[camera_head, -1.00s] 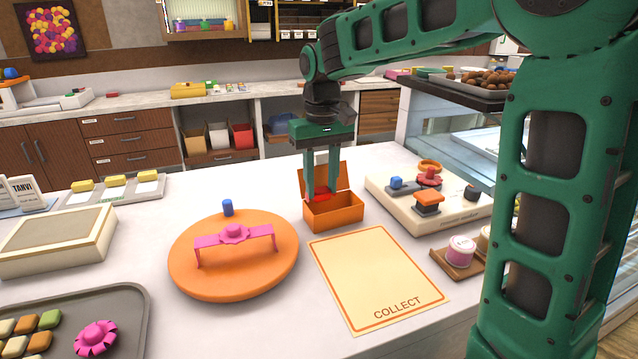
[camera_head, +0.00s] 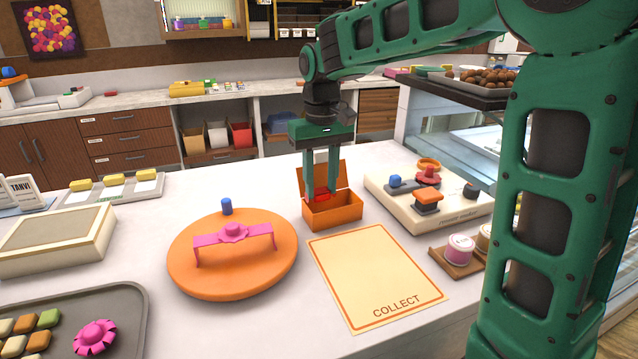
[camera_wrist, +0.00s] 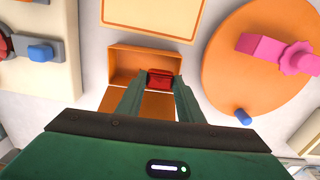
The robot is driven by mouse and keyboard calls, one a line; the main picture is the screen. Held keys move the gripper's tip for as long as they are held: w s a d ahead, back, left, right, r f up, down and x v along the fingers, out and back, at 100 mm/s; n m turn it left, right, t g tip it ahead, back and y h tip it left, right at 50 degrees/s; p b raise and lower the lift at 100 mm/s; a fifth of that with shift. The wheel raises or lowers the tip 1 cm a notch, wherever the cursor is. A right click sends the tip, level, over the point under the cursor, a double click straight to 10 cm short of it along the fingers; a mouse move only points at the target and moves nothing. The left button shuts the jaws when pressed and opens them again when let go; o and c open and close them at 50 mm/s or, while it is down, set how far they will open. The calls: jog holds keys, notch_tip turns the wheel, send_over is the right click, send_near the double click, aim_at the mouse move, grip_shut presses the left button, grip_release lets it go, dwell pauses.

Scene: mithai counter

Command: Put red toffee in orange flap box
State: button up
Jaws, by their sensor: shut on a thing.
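The orange flap box (camera_head: 345,213) stands on the counter with its flap (camera_head: 341,176) raised at the back. It also shows in the wrist view (camera_wrist: 125,64), with its opening in sight. My gripper (camera_head: 321,194) points down over the box opening. It is shut on the red toffee (camera_wrist: 161,79), which sits between the fingertips at one side of the opening. In the head view the red toffee (camera_head: 321,197) is at about the height of the box rim, and the front wall may hide its lower part. I cannot tell whether it touches the box.
An orange round lid-like disc (camera_head: 200,274) with a pink handle lies left of the box. A cream COLLECT mat (camera_head: 372,270) lies in front. A cream device (camera_head: 455,211) with coloured knobs stands right. A grey tray (camera_head: 130,315) is front left.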

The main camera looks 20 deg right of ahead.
jog(key=shift+f, duration=0.9)
dwell(0.5)
jog(key=o, duration=1.1)
jog(key=shift+r, duration=0.15)
jog(key=shift+r, duration=3.35)
jog(key=shift+s, duration=0.1)
